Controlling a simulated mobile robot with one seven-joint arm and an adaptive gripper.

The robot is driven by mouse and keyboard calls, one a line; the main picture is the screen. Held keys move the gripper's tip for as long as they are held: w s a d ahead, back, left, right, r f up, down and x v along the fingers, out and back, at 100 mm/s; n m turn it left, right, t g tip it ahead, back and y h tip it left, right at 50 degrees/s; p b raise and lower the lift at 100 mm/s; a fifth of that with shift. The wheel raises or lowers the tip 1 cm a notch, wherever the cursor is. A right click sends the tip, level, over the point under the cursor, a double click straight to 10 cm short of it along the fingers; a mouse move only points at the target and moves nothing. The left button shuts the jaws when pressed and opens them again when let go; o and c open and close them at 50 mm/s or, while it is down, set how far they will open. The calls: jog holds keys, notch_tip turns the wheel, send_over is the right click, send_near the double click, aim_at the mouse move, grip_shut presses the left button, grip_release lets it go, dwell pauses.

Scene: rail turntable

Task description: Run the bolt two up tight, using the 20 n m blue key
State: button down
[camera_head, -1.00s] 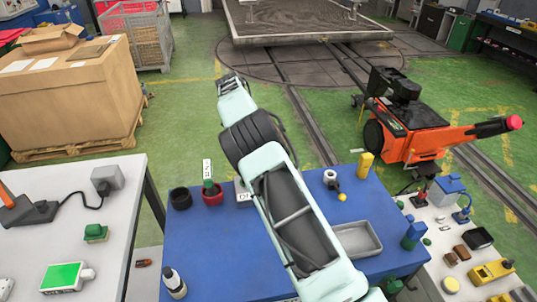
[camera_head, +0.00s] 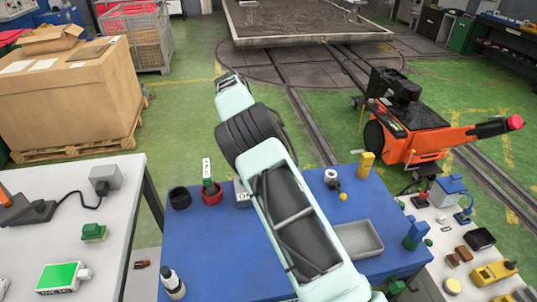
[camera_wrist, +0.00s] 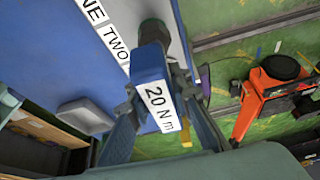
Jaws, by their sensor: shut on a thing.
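The blue key (camera_wrist: 152,68), with a white "20 N m" label, is held between the fingers of my gripper (camera_wrist: 155,105) in the wrist view. Its dark socket end (camera_wrist: 152,32) points away from the camera, close to a white strip lettered "NE" and "TWO" (camera_wrist: 116,42). The bolt two itself is hidden, and I cannot tell whether the socket touches it. In the head view my arm hides the gripper and the key. A grey block (camera_head: 242,194) with a white label shows partly beside my arm on the blue table (camera_head: 200,250).
On the blue table stand a red cup (camera_head: 212,197) holding a green key (camera_head: 207,170), a black ring-shaped holder (camera_head: 180,198), a bottle (camera_head: 173,284), a yellow block (camera_head: 366,164) and a grey tray (camera_head: 372,247). An orange cart (camera_head: 410,125) stands behind to the right.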

jog(key=shift+r+p, duration=1.35)
jog(key=shift+r, duration=1.15)
jog(key=shift+d+r+n, duration=0.2)
jog(key=shift+d+n, duration=0.1)
jog(key=shift+d, duration=0.05)
jog(key=s+d+r+n+t+y, duration=0.25)
jog(key=s+d+n, duration=0.25)
jog(key=d+n, duration=0.3)
jog(key=s+d+n+y, duration=0.1)
jog(key=s+d+n, duration=0.1)
jog(key=s+n, duration=0.2)
jog(key=s+d+r+n+t+y, duration=0.1)
jog(key=s+d+n, duration=0.2)
jog(key=s, duration=0.6)
jog(key=shift+n, duration=0.5)
